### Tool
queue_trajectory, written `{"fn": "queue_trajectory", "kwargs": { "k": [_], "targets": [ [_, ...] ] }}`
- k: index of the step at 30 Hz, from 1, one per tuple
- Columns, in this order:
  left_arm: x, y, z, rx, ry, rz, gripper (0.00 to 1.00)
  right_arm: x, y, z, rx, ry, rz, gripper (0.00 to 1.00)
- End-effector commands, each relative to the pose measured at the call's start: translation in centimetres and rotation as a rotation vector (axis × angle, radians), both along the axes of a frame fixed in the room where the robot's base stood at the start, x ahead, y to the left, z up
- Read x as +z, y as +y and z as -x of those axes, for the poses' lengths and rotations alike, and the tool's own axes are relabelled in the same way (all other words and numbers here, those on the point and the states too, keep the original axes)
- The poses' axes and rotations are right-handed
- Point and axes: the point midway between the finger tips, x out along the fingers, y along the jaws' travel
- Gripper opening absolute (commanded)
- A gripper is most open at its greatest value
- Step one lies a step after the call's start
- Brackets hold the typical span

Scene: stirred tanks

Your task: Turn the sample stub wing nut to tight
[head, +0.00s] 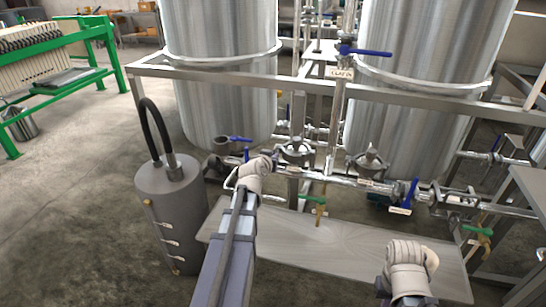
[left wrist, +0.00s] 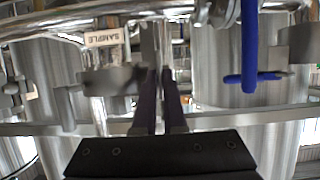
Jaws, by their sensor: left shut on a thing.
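My left gripper (head: 262,163) reaches in to the pipework at the front of the tank frame in the head view. In the left wrist view its two dark fingers (left wrist: 160,75) are close together, shut on a small metal part that I take to be the sample stub wing nut (left wrist: 156,45). The fingers cover most of it, and its turn angle cannot be read. A tag reading SAMPLE (left wrist: 103,37) hangs just left of the fingertips. In the head view the arm and gripper hide the nut. My right arm's wrapped end (head: 410,268) is at the lower right; its fingertips cannot be made out.
Two steel tanks (head: 222,85) stand behind a steel frame (head: 190,72). A blue-handled valve (left wrist: 248,75) is right of the fingers in the wrist view. A grey cylinder with a black hose (head: 172,215) stands left of my left arm. A flat metal plate (head: 320,240) lies below the pipes.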

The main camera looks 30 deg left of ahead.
Motion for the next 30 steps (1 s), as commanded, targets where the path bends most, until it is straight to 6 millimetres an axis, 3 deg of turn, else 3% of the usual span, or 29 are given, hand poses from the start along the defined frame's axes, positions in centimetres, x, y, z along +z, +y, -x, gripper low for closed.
{"fn": "queue_trajectory", "kwargs": {
  "k": [8,9,17,30],
  "targets": [
    [-0.08,-0.07,0.0,-0.002,0.003,0.001,0.0,-0.02,0.0,0.0,0.0,0.0,0.0,0.0],
    [-0.08,-0.07,0.0,-0.002,0.003,0.001,0.11,-0.02,0.0,0.0,0.0,0.0,0.0,0.0],
    [-0.03,-0.03,0.0,-0.001,0.001,0.002,0.39,-0.01,0.0,0.0,0.0,0.0,0.0,0.0],
    [-0.1,0.23,0.01,0.002,-0.023,0.088,0.39,-0.18,0.0,0.0,0.0,0.0,0.0,0.0]
  ]
}}
